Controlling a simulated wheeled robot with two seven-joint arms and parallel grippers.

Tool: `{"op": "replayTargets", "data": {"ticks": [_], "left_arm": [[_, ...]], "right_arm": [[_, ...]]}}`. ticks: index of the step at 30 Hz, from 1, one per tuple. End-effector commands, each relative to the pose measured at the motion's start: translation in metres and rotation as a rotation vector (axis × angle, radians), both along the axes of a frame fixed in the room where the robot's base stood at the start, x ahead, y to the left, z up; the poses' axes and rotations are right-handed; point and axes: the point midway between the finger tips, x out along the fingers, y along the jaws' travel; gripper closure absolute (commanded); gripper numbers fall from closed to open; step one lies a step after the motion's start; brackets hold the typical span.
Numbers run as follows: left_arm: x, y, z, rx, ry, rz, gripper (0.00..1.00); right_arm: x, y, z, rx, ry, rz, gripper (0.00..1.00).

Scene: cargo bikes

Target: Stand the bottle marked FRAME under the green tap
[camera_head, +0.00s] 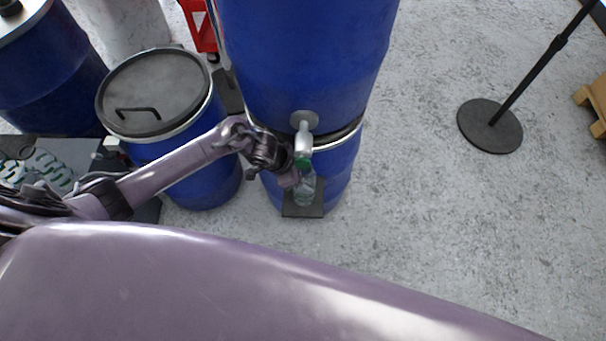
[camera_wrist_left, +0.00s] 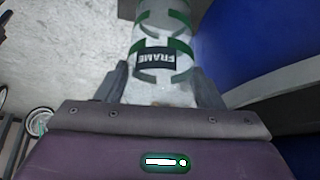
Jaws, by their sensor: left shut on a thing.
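The clear bottle with green bands and a dark FRAME label shows in the left wrist view (camera_wrist_left: 160,30), between the fingers of my left gripper (camera_wrist_left: 162,84). In the head view the bottle (camera_head: 306,188) is below the tap with a green end (camera_head: 303,150), above or on a small dark plate (camera_head: 290,211). It looks roughly upright; I cannot tell if its base touches the plate. My left gripper (camera_head: 293,178) is shut on the bottle from the left and hides part of it. My right gripper is not in view.
The tap is on a big blue drum (camera_head: 300,60) standing over another blue drum (camera_head: 340,165). A lidded blue drum (camera_head: 205,180) is close beside my left arm. A dark round stand base (camera_head: 489,126) and a pallet (camera_head: 595,100) are at the right. The floor between is clear.

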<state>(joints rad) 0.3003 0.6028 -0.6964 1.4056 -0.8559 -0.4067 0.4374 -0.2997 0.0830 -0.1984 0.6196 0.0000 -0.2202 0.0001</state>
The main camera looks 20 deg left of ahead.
Motion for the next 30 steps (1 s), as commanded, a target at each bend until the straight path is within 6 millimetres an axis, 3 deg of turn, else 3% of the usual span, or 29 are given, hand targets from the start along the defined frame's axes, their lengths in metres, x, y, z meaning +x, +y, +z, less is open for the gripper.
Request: {"op": "replayTargets", "data": {"ticks": [1,6,17,30], "left_arm": [[0.000,0.000,-0.002,0.000,0.001,0.000,0.37],[0.000,0.000,-0.001,0.000,0.001,0.000,0.17],[-0.001,0.001,0.005,0.000,0.000,0.000,0.17],[-0.021,0.039,0.080,0.001,0.000,-0.002,0.17]], "right_arm": [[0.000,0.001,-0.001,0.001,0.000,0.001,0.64],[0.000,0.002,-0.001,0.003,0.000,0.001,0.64],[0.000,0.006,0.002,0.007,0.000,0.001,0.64],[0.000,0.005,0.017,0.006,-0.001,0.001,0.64]]}}
